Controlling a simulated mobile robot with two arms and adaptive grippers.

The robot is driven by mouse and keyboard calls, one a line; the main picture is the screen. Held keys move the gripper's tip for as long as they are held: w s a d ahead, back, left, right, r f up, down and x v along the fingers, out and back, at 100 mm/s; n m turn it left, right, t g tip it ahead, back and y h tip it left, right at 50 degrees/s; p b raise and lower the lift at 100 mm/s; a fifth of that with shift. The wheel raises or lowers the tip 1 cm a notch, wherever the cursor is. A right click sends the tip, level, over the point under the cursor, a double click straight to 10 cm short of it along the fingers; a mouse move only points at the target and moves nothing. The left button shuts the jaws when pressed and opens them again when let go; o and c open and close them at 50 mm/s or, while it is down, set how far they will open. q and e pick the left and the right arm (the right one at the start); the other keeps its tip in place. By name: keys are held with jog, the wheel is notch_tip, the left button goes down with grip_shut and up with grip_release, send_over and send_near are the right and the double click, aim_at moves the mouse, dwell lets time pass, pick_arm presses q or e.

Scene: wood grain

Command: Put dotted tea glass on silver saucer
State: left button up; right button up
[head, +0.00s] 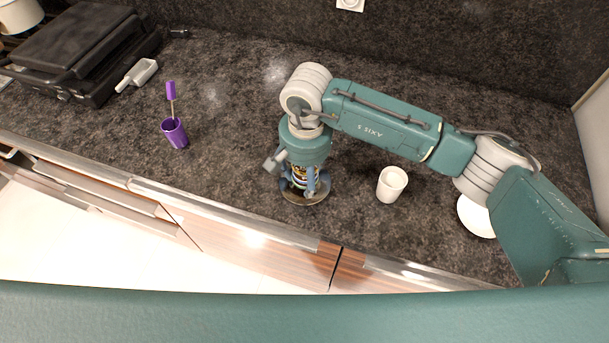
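The dotted tea glass (299,177) is dark with a light pattern. It is upright between the fingers of my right gripper (304,184), which points down and looks shut on it. The fingers and wrist hide part of the glass. The silver saucer (305,201), a round dull metallic disc, is directly below the glass on the dark countertop. I cannot tell whether the base of the glass touches the saucer. My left gripper is not in view.
A white cup (391,184) stands right of the saucer, and a white plate (476,217) is partly under my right arm. A purple holder (174,133), grey scoop (139,74) and black grill (80,45) are at left. The counter between holder and saucer is clear.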

aim_at(305, 171)
jog(key=shift+s+d+f, duration=0.2)
jog(key=shift+f, duration=0.2)
jog(key=shift+r+p, duration=0.45)
jog(key=shift+p, duration=0.2)
jog(key=shift+r+p, duration=0.35)
jog(key=shift+p, duration=0.2)
notch_tip(305, 171, up, 12)
jog(key=b, duration=0.5)
jog(key=shift+w, duration=0.2)
